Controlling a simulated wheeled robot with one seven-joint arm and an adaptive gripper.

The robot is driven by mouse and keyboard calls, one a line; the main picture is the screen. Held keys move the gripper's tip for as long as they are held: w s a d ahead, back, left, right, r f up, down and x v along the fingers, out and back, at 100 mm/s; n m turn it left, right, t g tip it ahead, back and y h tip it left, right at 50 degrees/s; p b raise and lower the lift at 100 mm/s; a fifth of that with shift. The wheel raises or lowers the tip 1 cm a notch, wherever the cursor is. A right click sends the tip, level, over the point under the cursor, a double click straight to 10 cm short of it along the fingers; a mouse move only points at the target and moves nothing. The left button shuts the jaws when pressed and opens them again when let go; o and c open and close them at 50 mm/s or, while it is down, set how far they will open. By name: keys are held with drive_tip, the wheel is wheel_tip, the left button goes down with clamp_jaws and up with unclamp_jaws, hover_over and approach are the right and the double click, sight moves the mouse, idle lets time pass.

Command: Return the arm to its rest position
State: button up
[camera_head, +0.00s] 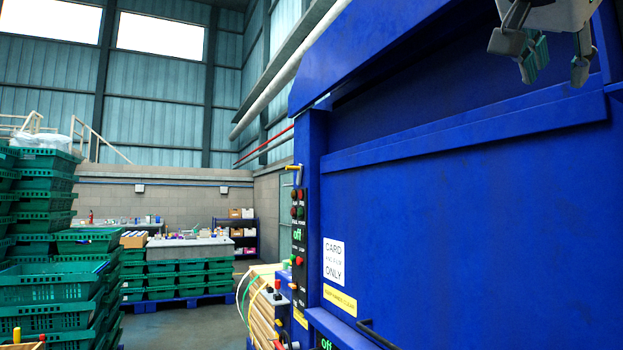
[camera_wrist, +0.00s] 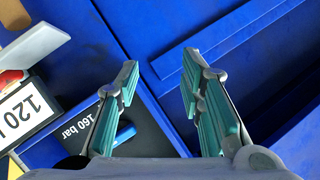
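My gripper (camera_head: 557,55) shows at the top right of the head view, high in front of the large blue machine (camera_head: 470,220). In the wrist view my gripper (camera_wrist: 163,100) has its two teal-padded fingers apart with nothing between them. The blue machine's panels also fill much of the wrist view (camera_wrist: 240,60) behind the fingers. Most of my arm is out of the picture in the head view.
A control panel (camera_head: 299,235) with buttons and an "off" display runs up the machine's left edge. Stacked green crates (camera_head: 45,285) stand at the left.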

drive_tip(key=s+a+f+n+g+y, duration=0.1)
drive_tip(key=s+a+f+n+y, duration=0.2)
drive_tip(key=f, duration=1.3)
drive_tip(key=s+a+f+n+g+y, duration=0.2)
drive_tip(key=f+n, duration=0.5)
drive_tip(key=f, duration=0.8)
drive_tip(key=s+a+f+n+g+y, duration=0.1)
drive_tip(key=s+a+f+n+y, duration=0.4)
drive_tip(key=f, duration=1.1)
drive_tip(key=a+n, duration=0.1)
drive_tip(key=a, duration=0.2)
drive_tip(key=shift+s+f+g, duration=0.15)
drive_tip(key=shift+f+g, duration=0.15)
drive_tip(key=shift+g, duration=0.1)
